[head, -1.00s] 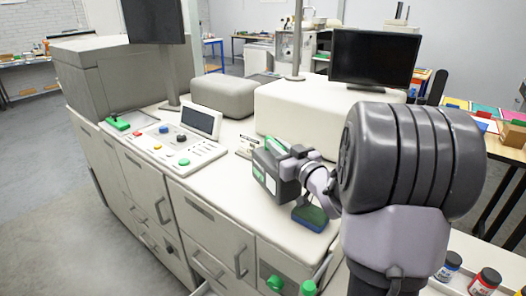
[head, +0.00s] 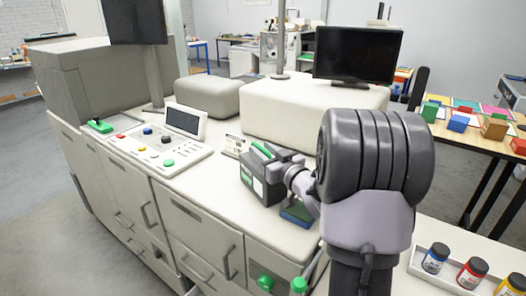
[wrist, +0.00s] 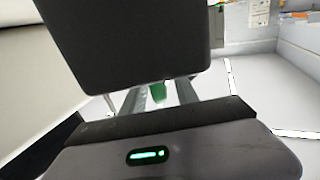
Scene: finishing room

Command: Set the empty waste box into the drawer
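The waste box (head: 262,182) is dark grey with a green and white label and a green handle on top. It is at the front part of the press's pale top. My gripper (head: 282,157) is at its upper right side and seems shut on the handle. In the wrist view the dark box (wrist: 125,45) fills the upper middle and hides the fingertips, with a bit of green between the fingers. The box's inside is not visible. A pale edge, perhaps of the open drawer (head: 194,291), shows at the bottom of the head view.
A blue and green block (head: 297,214) lies on the top just right of the box. A control panel (head: 160,146) is to the left and a raised pale cover (head: 300,112) behind. Green knobs (head: 265,283) stick out in front. Paint jars (head: 472,272) stand at the lower right.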

